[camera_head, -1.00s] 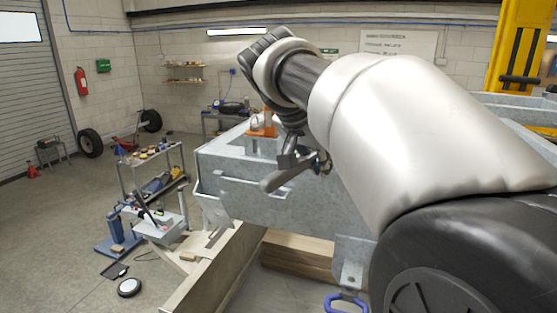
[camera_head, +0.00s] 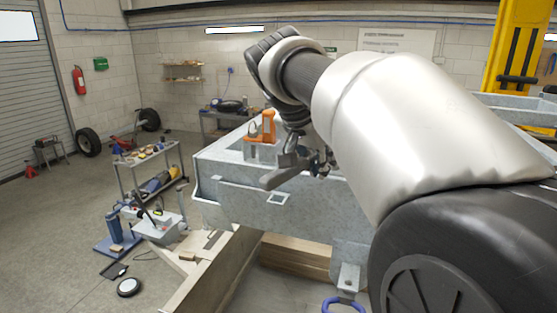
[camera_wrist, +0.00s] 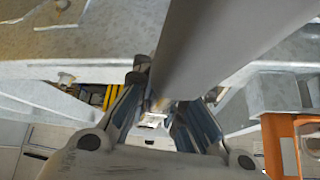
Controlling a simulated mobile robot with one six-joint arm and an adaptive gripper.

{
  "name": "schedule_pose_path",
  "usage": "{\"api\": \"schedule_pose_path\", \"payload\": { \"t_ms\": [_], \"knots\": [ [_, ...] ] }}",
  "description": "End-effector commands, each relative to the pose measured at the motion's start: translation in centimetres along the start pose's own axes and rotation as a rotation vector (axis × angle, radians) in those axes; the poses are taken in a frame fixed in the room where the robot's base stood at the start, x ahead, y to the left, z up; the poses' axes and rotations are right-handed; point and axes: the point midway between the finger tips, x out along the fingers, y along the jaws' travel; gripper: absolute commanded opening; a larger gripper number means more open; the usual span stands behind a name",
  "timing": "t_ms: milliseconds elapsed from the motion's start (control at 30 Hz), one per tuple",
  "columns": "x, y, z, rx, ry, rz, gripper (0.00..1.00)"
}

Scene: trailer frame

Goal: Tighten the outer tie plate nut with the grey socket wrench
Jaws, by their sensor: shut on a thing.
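My gripper (camera_wrist: 160,120) is shut on the grey socket wrench (camera_wrist: 222,40). In the wrist view the wrench's thick grey shaft runs from between the fingers to the top edge. In the head view the wrench (camera_head: 279,177) shows as a short grey bar below my wrist, in front of the trailer's galvanised side. It points left and slightly down. My gripper (camera_head: 314,164) is small and partly hidden there by my arm. I cannot make out the outer tie plate nut, or whether the socket touches anything.
The galvanised trailer frame (camera_head: 235,197) lies close under my gripper. An orange tool (camera_head: 268,125) stands on it, and an orange part (camera_wrist: 280,145) shows at the wrist view's right. Timber blocks (camera_head: 297,256) lie below.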

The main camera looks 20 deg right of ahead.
Motion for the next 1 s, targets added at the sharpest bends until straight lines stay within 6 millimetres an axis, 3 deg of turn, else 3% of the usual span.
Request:
{"api": "schedule_pose_path", "payload": {
  "t_ms": [1000],
  "knots": [
    [-1.0, 0.02, -0.6, -0.002, 0.001, 0.001, 0.0]
  ]
}}
